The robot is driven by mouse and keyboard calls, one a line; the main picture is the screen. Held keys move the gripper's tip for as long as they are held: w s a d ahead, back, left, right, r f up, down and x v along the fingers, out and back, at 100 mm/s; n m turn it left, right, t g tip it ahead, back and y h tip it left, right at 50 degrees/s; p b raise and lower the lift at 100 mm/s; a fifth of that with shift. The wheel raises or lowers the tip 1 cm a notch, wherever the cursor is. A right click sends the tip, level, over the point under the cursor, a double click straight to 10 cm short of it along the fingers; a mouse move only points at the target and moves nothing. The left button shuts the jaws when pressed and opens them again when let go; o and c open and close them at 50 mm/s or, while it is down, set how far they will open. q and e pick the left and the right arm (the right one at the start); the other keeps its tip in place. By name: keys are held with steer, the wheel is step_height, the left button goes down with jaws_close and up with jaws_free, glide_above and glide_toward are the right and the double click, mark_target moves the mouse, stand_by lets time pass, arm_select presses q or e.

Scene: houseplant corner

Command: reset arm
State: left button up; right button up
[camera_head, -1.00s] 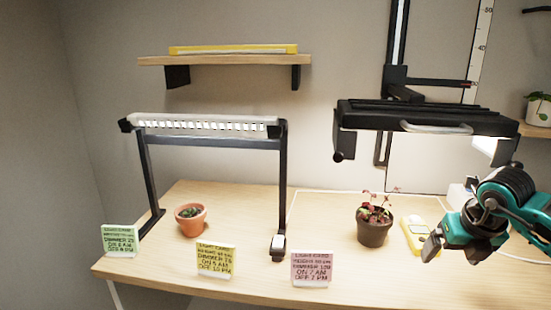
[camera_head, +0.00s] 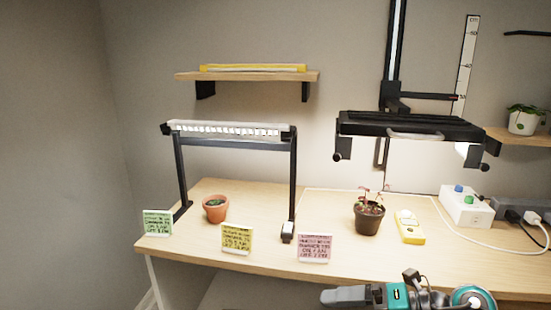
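My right arm lies along the bottom edge at the right, in front of the table. Its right gripper (camera_head: 345,297) is the dark grey end pointing left, and it appears clear of every object. I cannot make out two separate fingertips, so open or shut is unclear. I see nothing held in it. My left gripper is not in view.
The wooden table (camera_head: 270,263) holds a terracotta pot (camera_head: 215,212), a dark pot with a reddish plant (camera_head: 368,220), a yellow meter (camera_head: 410,228) and a white control box (camera_head: 466,211). A lamp (camera_head: 228,132) and a raised black fixture (camera_head: 410,127) stand above. Cards line the front edge.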

step_height(320, 180, up, 4)
steer(key=a+m+t+y+p, duration=0.2)
steer(key=a+m+t+y, duration=0.1)
steer(key=m+t, duration=0.3)
steer(key=s+d+f+m+t+h+p, duration=0.15)
steer(key=d+f+m+t+h, duration=0.3)
steer(key=m, duration=0.55)
steer(key=s+d+f+m+t+h+p, duration=0.1)
steer(key=s+d+f+m+h, duration=0.2)
steer(key=f+m+h, duration=0.5)
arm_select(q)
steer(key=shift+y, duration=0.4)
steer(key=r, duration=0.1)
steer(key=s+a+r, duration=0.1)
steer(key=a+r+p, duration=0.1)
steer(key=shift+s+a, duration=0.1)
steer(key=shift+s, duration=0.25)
arm_select(e)
steer(key=s+f+m+g+h, duration=0.1)
steer(key=s+f+m+g, duration=0.4)
steer(key=s+m, duration=0.2)
steer(key=shift+s+d+f, duration=0.25)
steer(key=shift+s, duration=0.5)
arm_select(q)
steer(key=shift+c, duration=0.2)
arm_select(e)
steer(key=shift+h, duration=0.25)
steer(key=shift+c, duration=0.3)
